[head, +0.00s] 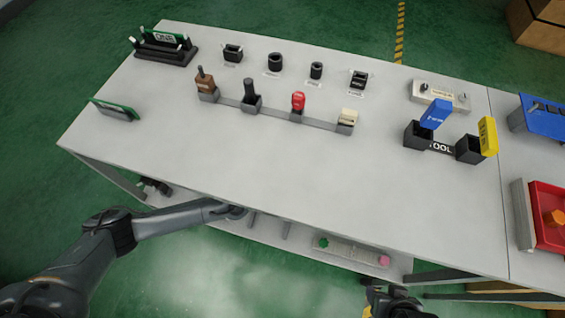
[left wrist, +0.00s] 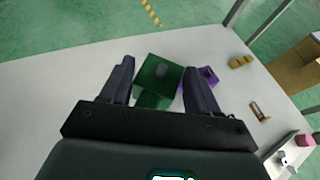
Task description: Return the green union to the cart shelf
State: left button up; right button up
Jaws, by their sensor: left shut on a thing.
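The green union (left wrist: 158,75) is a dark green block with a round grey mark on its face. It sits between the two fingers of my left gripper (left wrist: 157,82), which is shut on it. Below it in the left wrist view is the pale lower shelf (left wrist: 50,90); I cannot tell whether the union touches it. In the head view my left arm reaches under the table's front edge, and the union and fingertips are hidden there. My right gripper (head: 375,290) shows only partly at the bottom of the head view, and its jaws are unclear.
A purple piece (left wrist: 207,75) lies just beyond the union. A yellow piece (left wrist: 241,61), a brown cylinder (left wrist: 260,111) and a pink piece (left wrist: 305,140) are to the right. The tabletop (head: 270,165) overhangs the shelf.

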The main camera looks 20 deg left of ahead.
pick_arm(q)
jog(key=shift+w+a+f+b, duration=0.3)
jog(key=shift+a+f+b, duration=0.9)
jog(key=shift+a+f, duration=0.5)
jog(key=shift+w+a+f+b, duration=0.35)
jog(key=shift+a+f+b, duration=0.8)
jog(key=shift+a+f, duration=0.5)
jog(key=shift+w+a+f+b, duration=0.3)
jog(key=shift+a+f+b, duration=0.9)
jog(key=shift+a+f, duration=0.5)
jog(key=shift+d, duration=0.15)
jog(key=shift+f, duration=0.2)
jog(key=o, duration=1.2)
jog(key=shift+r, duration=0.1)
